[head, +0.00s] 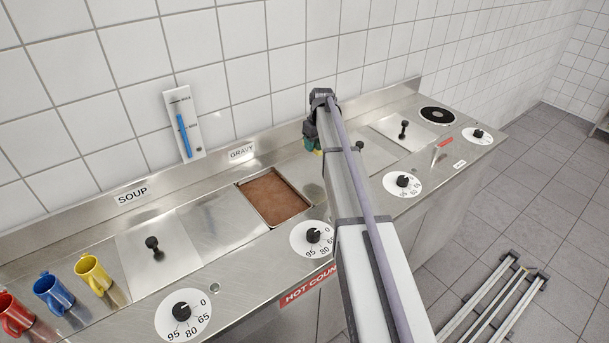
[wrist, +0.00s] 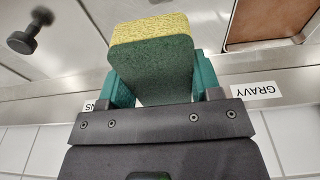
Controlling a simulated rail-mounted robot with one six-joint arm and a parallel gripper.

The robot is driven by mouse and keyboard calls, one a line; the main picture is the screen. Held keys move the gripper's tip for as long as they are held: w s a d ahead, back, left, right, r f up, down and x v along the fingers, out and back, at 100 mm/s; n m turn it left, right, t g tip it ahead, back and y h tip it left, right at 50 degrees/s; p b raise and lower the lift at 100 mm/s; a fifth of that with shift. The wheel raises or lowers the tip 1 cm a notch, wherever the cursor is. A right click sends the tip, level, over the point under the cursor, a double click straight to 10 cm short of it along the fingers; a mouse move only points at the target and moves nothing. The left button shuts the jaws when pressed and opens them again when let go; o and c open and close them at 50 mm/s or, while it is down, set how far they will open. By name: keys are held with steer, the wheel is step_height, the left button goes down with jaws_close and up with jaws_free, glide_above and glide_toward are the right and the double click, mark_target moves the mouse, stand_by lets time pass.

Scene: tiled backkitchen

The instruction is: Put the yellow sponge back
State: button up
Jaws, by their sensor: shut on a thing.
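The yellow sponge (wrist: 150,60) has a yellow face and a thick green layer. It shows large in the wrist view, held between the two teal fingers of my gripper (wrist: 162,80). My gripper is shut on it. In the head view my gripper (head: 312,143) is over the back of the steel counter, right of the gravy pan and close to the tiled wall. Only a small green and yellow bit shows there, and the arm hides part of the counter. I cannot tell whether the sponge touches anything below.
The gravy pan (head: 272,198) is open and brown inside. Lids with black knobs (head: 152,243) stand up from the counter (head: 210,222). Yellow (head: 92,273), blue (head: 53,293) and red (head: 14,314) mugs stand at the left. A wall panel (head: 184,121) holds a blue stick. A hob (head: 437,115) is far right.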

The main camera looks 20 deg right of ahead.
steer(key=b, duration=0.7)
glide_above(316, 170)
steer(key=f, duration=0.7)
steer(key=shift+s+d, duration=0.15)
steer(key=shift+d, duration=0.05)
step_height(316, 170, down, 4)
steer(key=b, duration=0.3)
steer(key=shift+r, duration=0.5)
steer(key=shift+f, duration=0.2)
steer(key=o, duration=0.8)
steer(key=shift+o, duration=0.2)
